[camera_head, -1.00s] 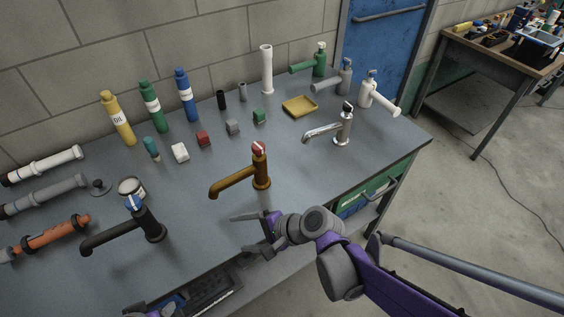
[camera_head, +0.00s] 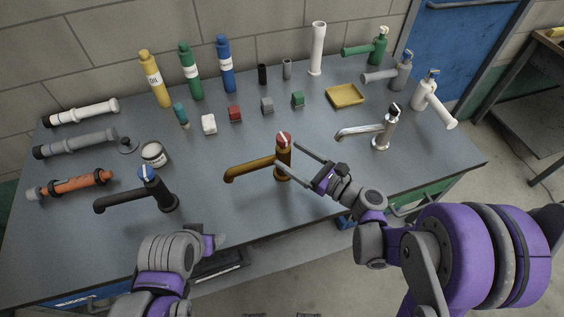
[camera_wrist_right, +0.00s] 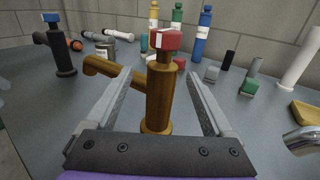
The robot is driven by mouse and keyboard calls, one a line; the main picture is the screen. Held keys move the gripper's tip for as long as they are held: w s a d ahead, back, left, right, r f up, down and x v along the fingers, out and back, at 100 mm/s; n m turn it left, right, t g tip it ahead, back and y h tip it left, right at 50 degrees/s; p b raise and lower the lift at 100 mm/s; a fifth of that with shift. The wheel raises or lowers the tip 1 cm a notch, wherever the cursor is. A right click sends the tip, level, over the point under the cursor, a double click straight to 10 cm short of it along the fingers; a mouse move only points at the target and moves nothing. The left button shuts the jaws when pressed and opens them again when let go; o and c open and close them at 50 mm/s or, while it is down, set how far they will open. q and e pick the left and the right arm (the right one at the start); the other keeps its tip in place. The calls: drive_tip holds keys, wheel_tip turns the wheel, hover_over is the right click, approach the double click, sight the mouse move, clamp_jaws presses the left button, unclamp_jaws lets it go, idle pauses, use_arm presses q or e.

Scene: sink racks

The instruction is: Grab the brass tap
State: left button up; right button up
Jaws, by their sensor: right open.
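The brass tap (camera_head: 284,162) stands upright on the bench, with a red-topped handle and a spout pointing left. My right gripper (camera_head: 290,157) is open and level at the tap's post, coming from the right. In the right wrist view the brass tap (camera_wrist_right: 160,98) stands between the two open fingers (camera_wrist_right: 166,78), with a gap on each side of its post. Its red cap rises above the fingers and its spout extends behind the left finger. My left arm's end (camera_head: 210,243) is low at the bench's front edge; its fingers cannot be made out.
A black tap with a blue top (camera_head: 152,191) stands to the left, and a chrome tap (camera_head: 385,130) to the right. Small blocks, bottles and a yellow tray (camera_head: 345,95) are behind. Pipe pieces (camera_head: 75,142) lie at the left. The bench (camera_head: 240,215) is clear before the brass tap.

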use_arm(q)
drive_tip(key=shift+w+r, duration=0.15)
drive_tip(key=shift+r, duration=0.05)
use_arm(e)
drive_tip(key=shift+x, duration=0.95)
use_arm(q)
drive_tip(key=shift+w+r+p, duration=0.2)
drive_tip(key=shift+r+p, duration=0.2)
drive_tip(key=shift+r, duration=0.1)
drive_tip(key=shift+w+r+p, duration=0.2)
drive_tip(key=shift+r+p, duration=0.2)
drive_tip(key=shift+r, duration=0.1)
drive_tip(key=shift+s, duration=0.1)
use_arm(e)
drive_tip(key=x, duration=0.5)
drive_tip(key=shift+w+r, duration=0.15)
drive_tip(key=shift+d, duration=0.1)
drive_tip(key=shift+c, duration=0.8)
clamp_jaws()
